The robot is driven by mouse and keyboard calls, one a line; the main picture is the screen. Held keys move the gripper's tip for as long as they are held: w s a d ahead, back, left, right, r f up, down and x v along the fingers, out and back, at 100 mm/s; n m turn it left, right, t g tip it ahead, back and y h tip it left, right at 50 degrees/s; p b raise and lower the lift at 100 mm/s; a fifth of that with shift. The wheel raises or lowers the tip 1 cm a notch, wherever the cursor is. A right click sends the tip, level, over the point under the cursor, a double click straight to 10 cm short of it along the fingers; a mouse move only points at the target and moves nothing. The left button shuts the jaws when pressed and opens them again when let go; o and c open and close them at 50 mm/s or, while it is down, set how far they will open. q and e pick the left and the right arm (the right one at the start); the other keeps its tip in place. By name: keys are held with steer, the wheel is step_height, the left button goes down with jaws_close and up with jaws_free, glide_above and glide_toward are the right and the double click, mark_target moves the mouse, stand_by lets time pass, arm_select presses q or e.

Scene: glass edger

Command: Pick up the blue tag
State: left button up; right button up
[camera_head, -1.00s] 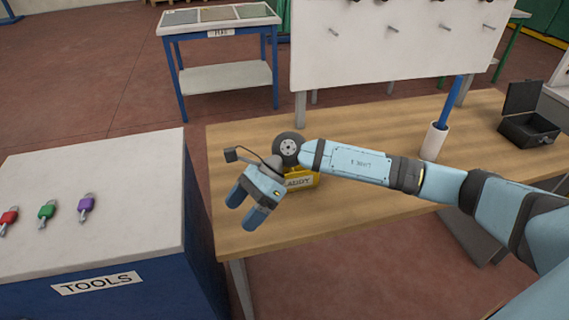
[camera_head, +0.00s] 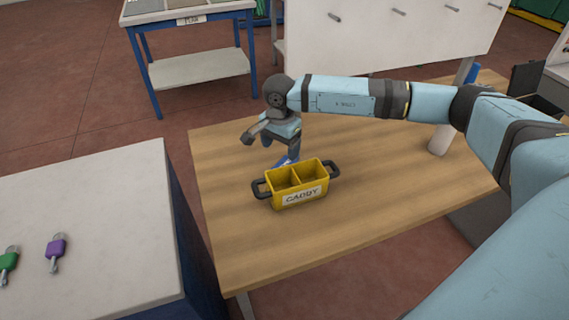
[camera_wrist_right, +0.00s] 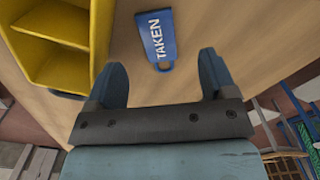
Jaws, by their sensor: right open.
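The blue tag (camera_wrist_right: 158,38), marked "TAKEN", lies on the wooden table in the right wrist view, just beyond and between my fingertips. In the head view a bit of the blue tag (camera_head: 281,162) shows behind the caddy, mostly hidden by my right gripper and the caddy. My right gripper (camera_head: 292,151) points down behind the caddy. In the wrist view the right gripper (camera_wrist_right: 162,68) has its two fingers spread with nothing between them. My left gripper is not in view.
The yellow caddy (camera_head: 297,187) with two compartments and dark handles stands close beside the tag. The wooden table (camera_head: 370,215) is clear in front. A white-topped tools bench (camera_head: 100,215) with padlocks is at left; a white holder (camera_head: 440,139) stands at right.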

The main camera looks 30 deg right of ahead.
mark_target(283, 163)
steer(key=shift+s+d+f+p, duration=0.1)
steer(key=shift+f+p, duration=0.15)
steer(key=shift+f, duration=1.35)
steer(key=shift+s+d+f+p, duration=0.1)
steer(key=shift+f+p, duration=0.15)
steer(key=shift+f, duration=1.35)
steer(key=shift+f, duration=0.15)
steer(key=c, duration=1.1)
steer(key=shift+o, duration=0.2)
step_height(283, 163, up, 20)
steer(key=b, duration=0.1)
steer(key=shift+r+b, duration=0.2)
steer(key=shift+b, duration=0.1)
